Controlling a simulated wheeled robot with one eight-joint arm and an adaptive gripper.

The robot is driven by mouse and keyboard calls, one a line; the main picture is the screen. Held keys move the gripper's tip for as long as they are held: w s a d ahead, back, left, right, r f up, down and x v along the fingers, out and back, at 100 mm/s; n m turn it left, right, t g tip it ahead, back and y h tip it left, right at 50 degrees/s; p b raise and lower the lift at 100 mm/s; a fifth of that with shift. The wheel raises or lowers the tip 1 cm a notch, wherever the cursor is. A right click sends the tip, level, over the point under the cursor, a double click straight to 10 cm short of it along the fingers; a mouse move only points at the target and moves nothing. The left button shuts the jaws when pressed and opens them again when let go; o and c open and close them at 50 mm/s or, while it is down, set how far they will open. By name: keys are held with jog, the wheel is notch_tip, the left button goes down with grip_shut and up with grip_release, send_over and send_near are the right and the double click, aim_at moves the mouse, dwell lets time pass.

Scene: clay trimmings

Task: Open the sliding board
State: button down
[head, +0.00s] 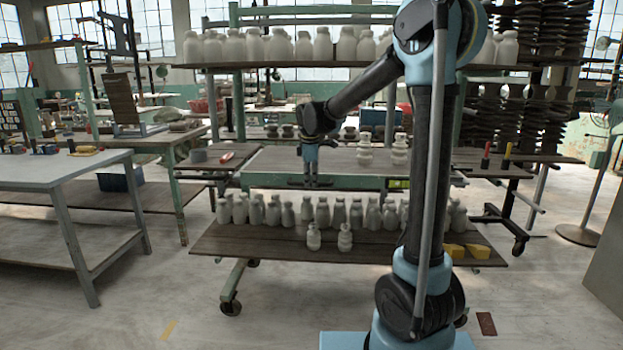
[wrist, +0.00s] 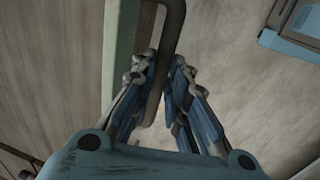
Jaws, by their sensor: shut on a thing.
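The sliding board (head: 270,162) is a flat grey wooden board with a green front edge, at mid height on the rack in the head view. In the wrist view its wood surface (wrist: 50,60) lies to the left of the green edge (wrist: 123,40). A dark bent bar handle (wrist: 170,35) stands off that edge. My gripper (head: 311,183) points down at the board's front edge. In the wrist view my gripper (wrist: 161,75) has its fingers on both sides of the handle, shut on it. The fingers hide part of the handle.
White bottles (head: 340,213) stand in rows on the lower shelf (head: 215,240) below the board. Stacked white pieces (head: 399,152) stand at the board's right. Yellow blocks (head: 455,251) lie at the lower shelf's right end.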

jog(key=s, duration=1.9)
jog(key=shift+a, duration=0.3)
jog(key=shift+w, duration=0.1)
jog(key=c, duration=1.6)
grip_release()
jog(key=shift+o, duration=0.2)
notch_tip(320, 180, up, 12)
jog(key=s, duration=0.2)
jog(key=shift+s, duration=0.15)
jog(key=shift+f, duration=0.15)
